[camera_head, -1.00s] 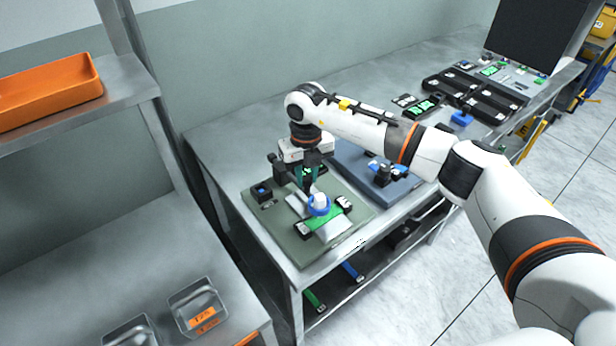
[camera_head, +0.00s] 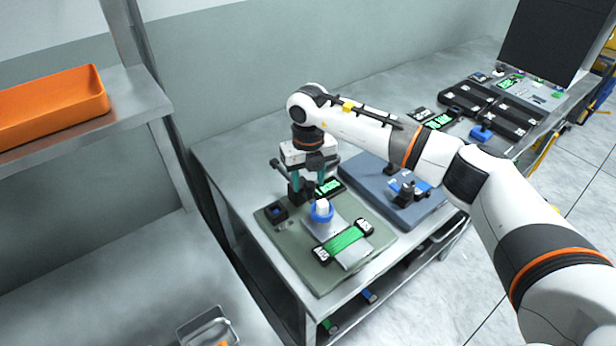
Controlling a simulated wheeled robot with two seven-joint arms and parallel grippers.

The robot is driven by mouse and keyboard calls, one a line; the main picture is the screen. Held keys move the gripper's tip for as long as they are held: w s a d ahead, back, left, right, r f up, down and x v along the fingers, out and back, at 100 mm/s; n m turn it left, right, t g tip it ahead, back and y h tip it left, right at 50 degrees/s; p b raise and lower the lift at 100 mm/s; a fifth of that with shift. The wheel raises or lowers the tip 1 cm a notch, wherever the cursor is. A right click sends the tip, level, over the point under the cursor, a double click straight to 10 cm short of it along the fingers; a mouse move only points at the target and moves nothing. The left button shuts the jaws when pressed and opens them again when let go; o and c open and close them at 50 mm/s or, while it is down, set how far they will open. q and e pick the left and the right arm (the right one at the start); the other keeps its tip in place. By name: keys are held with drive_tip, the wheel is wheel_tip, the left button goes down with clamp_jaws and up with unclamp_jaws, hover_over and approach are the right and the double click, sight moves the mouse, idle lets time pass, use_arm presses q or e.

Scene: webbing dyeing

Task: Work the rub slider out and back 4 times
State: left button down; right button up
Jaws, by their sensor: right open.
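The rub slider is a white block in a blue ring (camera_head: 321,210) on a pale metal plate. It sits on the green-grey board (camera_head: 285,243), just behind the green webbing strip (camera_head: 345,240) with its black-and-white end clamps. My right gripper (camera_head: 311,192) points down just behind and above the slider, its teal fingers apart. It is open. Whether its fingertips touch the slider's white block I cannot tell, because they partly merge with the dark fixture behind. My left gripper is not in view.
A small black box (camera_head: 277,212) sits on the board's left. A blue-grey board (camera_head: 370,182) with a black fixture (camera_head: 406,193) lies to the right. Black trays (camera_head: 485,108) stand farther along the bench. An orange bin (camera_head: 50,105) is on the left shelf.

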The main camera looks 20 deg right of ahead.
drive_tip(key=shift+r, duration=0.35)
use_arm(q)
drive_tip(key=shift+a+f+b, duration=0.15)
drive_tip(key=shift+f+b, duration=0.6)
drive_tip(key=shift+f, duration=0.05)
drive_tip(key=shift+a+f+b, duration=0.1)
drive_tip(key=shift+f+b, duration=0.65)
use_arm(e)
wheel_tip(320, 180, up, 11)
drive_tip(key=shift+r, duration=0.2)
